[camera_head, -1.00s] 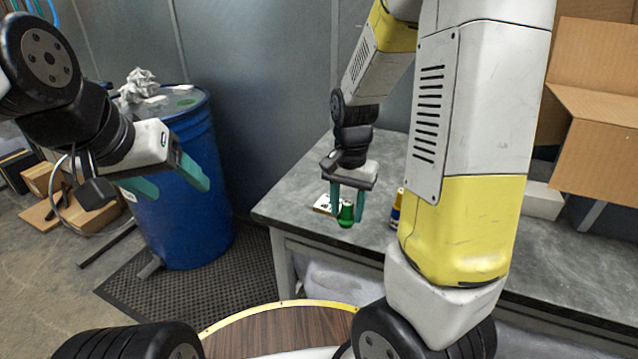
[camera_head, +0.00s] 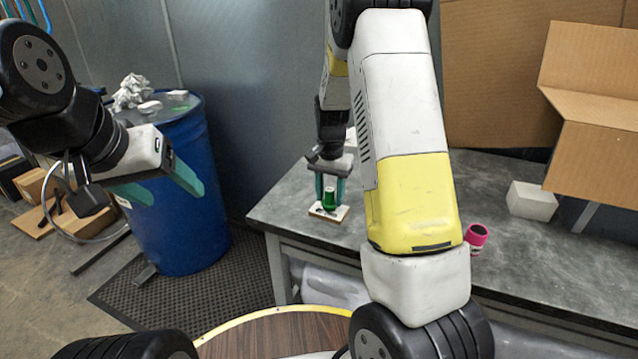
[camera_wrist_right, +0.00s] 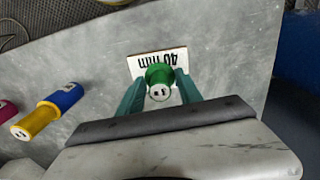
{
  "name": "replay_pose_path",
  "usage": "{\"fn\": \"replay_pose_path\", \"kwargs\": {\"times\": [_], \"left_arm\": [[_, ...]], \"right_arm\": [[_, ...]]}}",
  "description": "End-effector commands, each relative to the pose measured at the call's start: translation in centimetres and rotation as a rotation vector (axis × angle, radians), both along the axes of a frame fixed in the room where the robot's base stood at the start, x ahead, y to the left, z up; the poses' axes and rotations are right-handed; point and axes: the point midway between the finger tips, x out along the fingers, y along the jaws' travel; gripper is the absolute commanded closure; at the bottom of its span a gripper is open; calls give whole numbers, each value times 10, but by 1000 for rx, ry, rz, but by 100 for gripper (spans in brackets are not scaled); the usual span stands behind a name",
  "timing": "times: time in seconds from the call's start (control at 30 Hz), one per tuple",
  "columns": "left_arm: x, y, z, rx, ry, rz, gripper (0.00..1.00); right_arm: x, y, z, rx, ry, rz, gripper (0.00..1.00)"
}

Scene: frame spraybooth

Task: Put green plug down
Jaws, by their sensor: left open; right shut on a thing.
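My right gripper (camera_head: 331,196) is shut on the green plug (camera_head: 329,199), which it holds upright over a small white plate (camera_head: 342,212) on the grey table. In the right wrist view the green plug (camera_wrist_right: 160,76) is between the teal fingers, in front of the plate (camera_wrist_right: 143,64), which is marked "40 mm". I cannot tell whether the plug's lower end touches the plate. My left gripper (camera_head: 168,194) is open and empty, in front of the blue barrel, away from the table.
A blue and yellow plug (camera_wrist_right: 47,112) lies on the table (camera_wrist_right: 90,70) in the right wrist view; my arm hides it in the head view. A pink plug (camera_head: 476,236), a white block (camera_head: 532,201) and a cardboard box (camera_head: 590,145) are further right. The blue barrel (camera_head: 185,235) stands left.

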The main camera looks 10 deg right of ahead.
Motion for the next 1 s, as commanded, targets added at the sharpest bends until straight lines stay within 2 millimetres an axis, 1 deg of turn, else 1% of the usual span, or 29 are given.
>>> {"fn": "replay_pose_path", "kwargs": {"times": [0.33,0.37,0.43,0.47,0.8,0.87,0.97,1.0], "left_arm": [[0,0,0,0,0,0,32],[0,0,0,0,0,0,32],[0,0,0,0,0,0,32],[0,0,0,0,0,0,32],[0,0,0,0,0,0,32],[0,0,0,0,0,0,32],[0,0,0,0,0,0,32],[0,0,0,0,0,0,32]], "right_arm": [[0,0,-3,0,0,1,100],[0,0,-3,0,-1,1,52],[0,0,-3,0,-1,1,38],[0,0,-3,0,-1,1,36],[0,0,0,1,-3,1,36],[1,0,5,1,-4,1,36],[1,1,19,1,-6,2,36],[1,1,27,1,-6,2,36]]}}
